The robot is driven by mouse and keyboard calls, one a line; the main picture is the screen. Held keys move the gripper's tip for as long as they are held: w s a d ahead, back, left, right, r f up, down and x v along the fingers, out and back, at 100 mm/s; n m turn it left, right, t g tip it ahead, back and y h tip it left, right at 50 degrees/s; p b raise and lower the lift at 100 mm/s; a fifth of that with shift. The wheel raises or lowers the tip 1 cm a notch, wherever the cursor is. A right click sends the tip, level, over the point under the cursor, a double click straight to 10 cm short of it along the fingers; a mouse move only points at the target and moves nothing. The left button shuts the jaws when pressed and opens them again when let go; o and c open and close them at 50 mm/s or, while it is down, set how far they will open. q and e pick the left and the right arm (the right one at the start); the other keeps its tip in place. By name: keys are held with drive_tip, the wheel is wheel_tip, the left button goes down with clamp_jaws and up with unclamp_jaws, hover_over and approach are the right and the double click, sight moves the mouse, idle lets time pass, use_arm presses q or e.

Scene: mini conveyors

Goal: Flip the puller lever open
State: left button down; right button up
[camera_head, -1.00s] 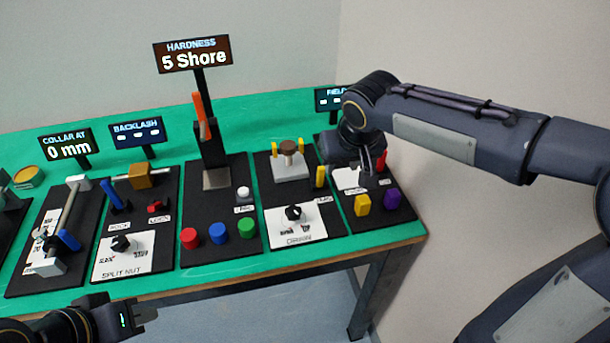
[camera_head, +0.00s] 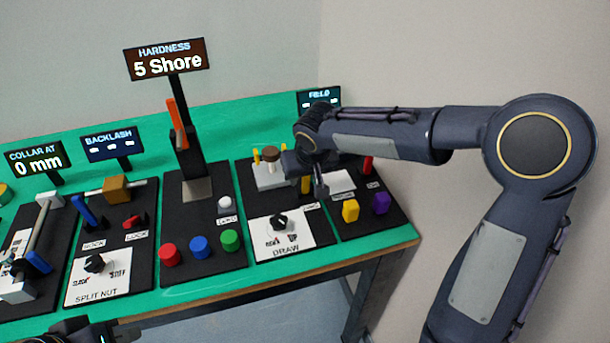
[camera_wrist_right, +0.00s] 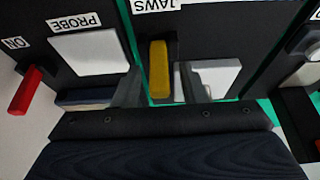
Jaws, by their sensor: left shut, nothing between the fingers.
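A yellow lever (camera_head: 306,184) stands at the right edge of the DRAW board, beside the grey block (camera_head: 270,176) with a brown knob and yellow posts. In the right wrist view the yellow lever (camera_wrist_right: 159,72) is by an upside-down JAWS label. My right gripper (camera_head: 312,182) is over the right side of this board. Its open fingers (camera_wrist_right: 165,88) appear on either side of the lever in the wrist view; I cannot tell whether they touch it. My left gripper (camera_head: 88,334) is shut and empty at the bottom left, partly cut off.
The neighbouring right board has a yellow block (camera_head: 350,211), a purple block (camera_head: 381,204) and a red lever (camera_wrist_right: 27,90). The DRAW dial (camera_head: 279,222) lies in front. Left stand the HARDNESS tester (camera_head: 194,160) and coloured buttons. The table's front edge is clear.

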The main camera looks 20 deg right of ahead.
clamp_jaws()
drive_tip(key=g+p, duration=0.1)
drive_tip(key=p, duration=0.1)
drive_tip(key=shift+w+r+p, duration=0.15)
drive_tip(key=shift+r+p, duration=0.2)
drive_tip(key=shift+w+f+g+p, duration=0.15)
drive_tip(key=shift+f+g+p, duration=0.15)
drive_tip(key=shift+p, duration=0.1)
unclamp_jaws()
